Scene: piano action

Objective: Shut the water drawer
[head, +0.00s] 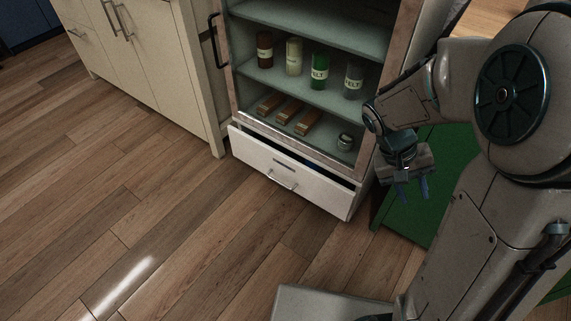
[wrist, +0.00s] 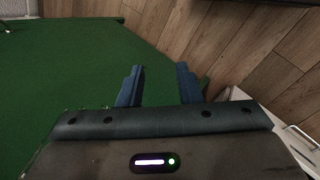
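A white drawer (head: 288,180) with a metal handle (head: 281,181) and a small label sits at the bottom of a glass-fronted cabinet. It stands partly open, with a dark gap along its top edge. My gripper (head: 412,190) is to the right of the drawer, apart from it, with its fingers pointing down in front of a green panel. In the wrist view my gripper (wrist: 158,86) shows two blue fingers spread with nothing between them. A white front with a handle (wrist: 300,138), likely the drawer, shows at the lower right there.
Cabinet shelves (head: 290,88) hold several jars and wooden blocks above the drawer. A green panel (head: 440,170) stands right of the cabinet, and a cream cupboard (head: 150,60) stands left. The wood floor (head: 150,210) in front is clear.

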